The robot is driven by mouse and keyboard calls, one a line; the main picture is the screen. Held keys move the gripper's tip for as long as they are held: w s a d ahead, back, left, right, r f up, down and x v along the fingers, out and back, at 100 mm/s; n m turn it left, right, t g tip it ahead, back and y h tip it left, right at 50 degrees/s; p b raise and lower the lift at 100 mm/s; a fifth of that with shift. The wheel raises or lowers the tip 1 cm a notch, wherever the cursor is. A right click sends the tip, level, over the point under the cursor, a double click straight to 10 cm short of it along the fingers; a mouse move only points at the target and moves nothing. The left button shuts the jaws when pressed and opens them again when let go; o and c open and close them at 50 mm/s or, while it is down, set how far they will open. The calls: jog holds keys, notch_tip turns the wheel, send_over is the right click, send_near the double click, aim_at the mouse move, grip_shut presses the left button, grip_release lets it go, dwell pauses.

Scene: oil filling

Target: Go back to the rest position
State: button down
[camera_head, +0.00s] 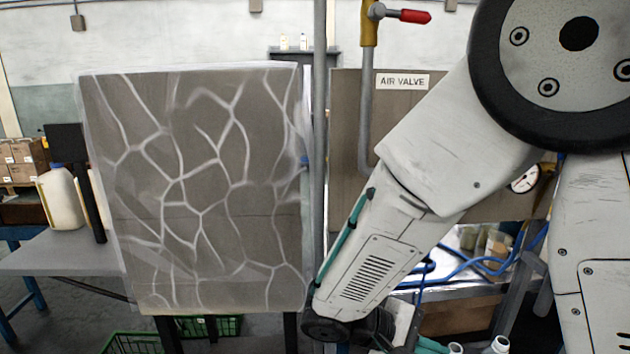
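My arm comes in from the upper right of the head view and slopes down toward the lower middle. Its lower end is at the bottom edge, in front of a metal bench (470,288). My gripper cannot be made out there; its fingers are hidden or outside the picture. A red-handled valve (408,16) on a yellow fitting shows at the top, left of my arm. An "AIR VALVE" label (402,82) is on the brown panel below it.
A large board with a cracked pattern (200,190) stands left of a grey vertical pole (320,150). A cream jug (61,200) stands on a grey table (60,256) at left. Green crates (133,343) sit below. Blue hose (478,262) and small jars (497,243) are on the bench.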

jog(key=s+d+r+m+y, duration=0.3)
jog(key=s+r+m+y, duration=0.1)
jog(key=s+r+y, duration=0.6)
jog(key=shift+s+d+r+m+g+y, duration=0.3)
jog(key=shift+s+r+g+y, duration=0.1)
jog(key=shift+s+y, duration=0.4)
jog(key=c, duration=2.1)
grip_release()
jog(key=r, duration=0.1)
jog(key=s+d+r+m+t, duration=0.1)
jog(key=s+d+r+m+t+y, duration=0.1)
jog(key=shift+s+d+r, duration=0.1)
jog(key=shift+s+r, duration=0.05)
jog(key=shift+r, duration=0.2)
jog(key=shift+c, duration=0.2)
jog(key=o, duration=0.7)
jog(key=shift+d+r+t, duration=0.15)
jog(key=shift+d+t, duration=0.05)
jog(key=shift+t, duration=0.1)
jog(key=m+t+y, duration=0.4)
jog(key=m+y, duration=0.7)
jog(key=y, duration=0.6)
send_near(430, 261)
jog(key=x, duration=1.1)
jog(key=shift+a, duration=0.3)
